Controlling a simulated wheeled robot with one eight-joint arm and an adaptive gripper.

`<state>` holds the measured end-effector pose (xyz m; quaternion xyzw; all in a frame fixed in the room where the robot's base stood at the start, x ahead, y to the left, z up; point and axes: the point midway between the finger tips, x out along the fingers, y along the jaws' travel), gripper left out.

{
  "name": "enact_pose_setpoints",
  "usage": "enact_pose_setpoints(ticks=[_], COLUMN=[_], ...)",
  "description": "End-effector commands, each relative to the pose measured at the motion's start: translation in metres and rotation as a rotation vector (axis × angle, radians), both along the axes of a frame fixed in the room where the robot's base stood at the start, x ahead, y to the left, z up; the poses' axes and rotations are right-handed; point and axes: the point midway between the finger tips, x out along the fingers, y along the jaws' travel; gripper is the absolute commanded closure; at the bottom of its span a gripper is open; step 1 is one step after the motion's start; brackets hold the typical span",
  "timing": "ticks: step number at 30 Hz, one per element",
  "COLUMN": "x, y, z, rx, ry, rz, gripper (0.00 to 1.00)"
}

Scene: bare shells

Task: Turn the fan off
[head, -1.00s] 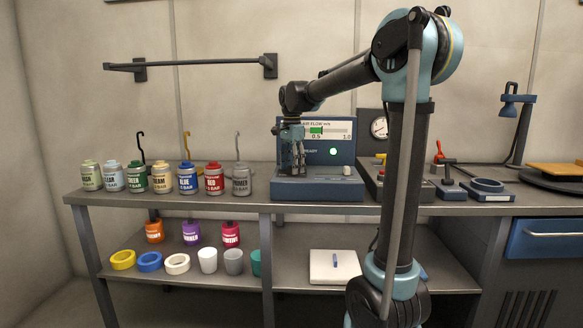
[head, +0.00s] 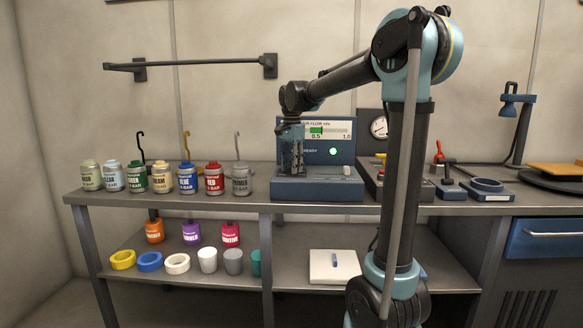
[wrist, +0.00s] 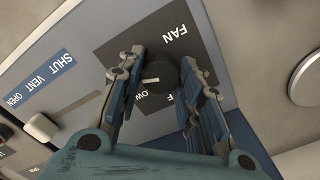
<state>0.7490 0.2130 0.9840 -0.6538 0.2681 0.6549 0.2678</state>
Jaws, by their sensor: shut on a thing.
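The fan knob (wrist: 156,77) is a dark round dial with a pale pointer line, under an upside-down FAN label in the wrist view. Letters beside it are partly covered by the fingers. My gripper (wrist: 165,82) is shut on the knob, one finger on each side. In the head view my gripper (head: 291,160) points down at the left part of the blue console (head: 315,190) and hides the knob. The console's air flow display (head: 335,131) shows a green bar near 0.5, and a green light (head: 333,152) is lit beside READY.
A white slider (wrist: 42,127) with SHUT, VENT, OPEN marks sits beside the knob. Several paint cans (head: 187,178) stand left of the console on the bench. A dark device with a gauge (head: 379,127) stands close on the right.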

Motion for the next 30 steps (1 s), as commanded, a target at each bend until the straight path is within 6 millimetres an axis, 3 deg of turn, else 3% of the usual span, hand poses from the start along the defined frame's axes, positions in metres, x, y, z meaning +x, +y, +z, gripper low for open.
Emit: enact_pose_setpoints(ticks=[30], x=[0.0021], y=[0.0003], z=[0.0006], rx=[0.0], ry=[-0.004], rz=[0.951], gripper=[0.91])
